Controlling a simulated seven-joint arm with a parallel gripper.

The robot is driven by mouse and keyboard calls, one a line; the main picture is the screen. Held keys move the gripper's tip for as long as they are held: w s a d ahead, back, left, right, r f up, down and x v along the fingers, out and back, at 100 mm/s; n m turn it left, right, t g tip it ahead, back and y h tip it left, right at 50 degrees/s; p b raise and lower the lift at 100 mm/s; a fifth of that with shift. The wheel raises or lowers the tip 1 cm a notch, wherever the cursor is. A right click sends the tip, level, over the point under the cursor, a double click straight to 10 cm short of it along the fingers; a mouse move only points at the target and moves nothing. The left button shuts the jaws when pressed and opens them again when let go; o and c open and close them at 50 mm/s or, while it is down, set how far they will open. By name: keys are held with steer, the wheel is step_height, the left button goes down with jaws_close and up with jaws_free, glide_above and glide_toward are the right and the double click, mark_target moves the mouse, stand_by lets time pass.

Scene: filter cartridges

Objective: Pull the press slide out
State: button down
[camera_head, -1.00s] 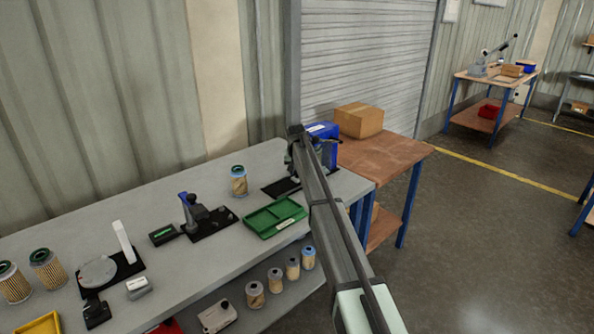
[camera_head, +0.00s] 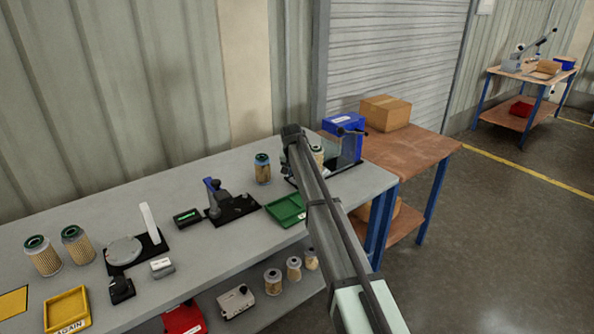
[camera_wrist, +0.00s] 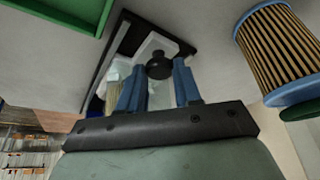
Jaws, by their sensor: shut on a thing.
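The blue press (camera_head: 343,124) stands at the right end of the grey bench, with a clear guard and a black base. A filter cartridge (camera_head: 318,154) shows at the press, partly behind my arm. In the wrist view, my gripper (camera_wrist: 158,76) has its blue fingers shut on a black knob (camera_wrist: 159,62). The knob sits at the end of the pale press slide (camera_wrist: 150,42), between dark rails. How far out the slide is, I cannot tell. In the head view my arm hides the fingers and knob.
A filter cartridge (camera_head: 262,168) stands close by on the bench; one also shows in the wrist view (camera_wrist: 283,55). A green tray (camera_head: 286,210) lies in front. A black-based fixture (camera_head: 228,203) stands to the left. A cardboard box (camera_head: 385,112) sits on the wooden table behind.

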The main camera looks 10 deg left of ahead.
steer(key=c, duration=1.1)
jaws_free()
steer(key=shift+s+a, duration=0.25)
steer(key=shift+o, duration=0.2)
steer(key=shift+d, duration=0.1)
steer(key=v, duration=1.3)
steer(key=shift+r, duration=0.4)
